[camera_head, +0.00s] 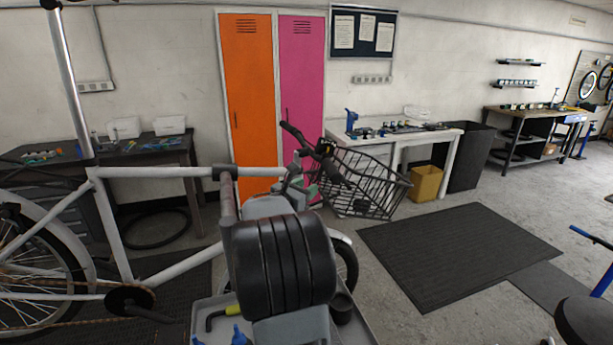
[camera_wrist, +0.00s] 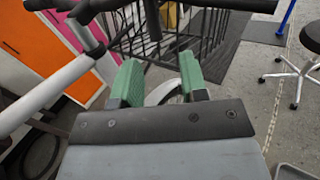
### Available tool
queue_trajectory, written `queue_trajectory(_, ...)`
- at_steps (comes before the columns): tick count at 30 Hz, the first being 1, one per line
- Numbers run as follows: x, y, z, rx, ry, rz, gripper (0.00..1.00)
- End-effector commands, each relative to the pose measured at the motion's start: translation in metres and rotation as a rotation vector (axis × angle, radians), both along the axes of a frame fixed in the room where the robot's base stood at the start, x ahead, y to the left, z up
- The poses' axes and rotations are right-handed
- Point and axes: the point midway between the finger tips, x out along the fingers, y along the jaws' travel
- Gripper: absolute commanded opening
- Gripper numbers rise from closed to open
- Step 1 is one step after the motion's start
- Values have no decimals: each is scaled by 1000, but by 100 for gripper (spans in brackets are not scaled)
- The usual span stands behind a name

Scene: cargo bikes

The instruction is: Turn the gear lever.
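A grey-white cargo bike (camera_head: 160,171) stands across the head view, with its black handlebar (camera_head: 300,137) near the centre. A small dark fitting (camera_head: 325,149) sits on the handlebar by the right-hand grip; I cannot tell whether it is the gear lever. In the wrist view the bars (camera_wrist: 200,5) cross the top edge, and no lever can be made out clearly. My gripper (camera_wrist: 160,61) has two green fingers set apart with nothing between them. It is below and short of the bars in that view. In the head view my arm mostly hides it.
A black wire basket (camera_head: 365,182) is at the bike's front. Behind stand a white workbench (camera_head: 452,150), a yellow bin (camera_head: 426,183) and orange and pink lockers (camera_head: 250,95). A dark mat (camera_head: 460,250) lies on open floor to the right. A stool (camera_wrist: 292,72) stands at right in the wrist view.

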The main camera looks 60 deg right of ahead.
Motion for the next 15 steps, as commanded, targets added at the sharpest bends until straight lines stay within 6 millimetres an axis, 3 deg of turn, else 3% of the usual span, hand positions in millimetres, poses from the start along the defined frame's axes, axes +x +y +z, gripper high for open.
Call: queue_trajectory(15, 0, -65, 3, -17, 26, 7, 40)
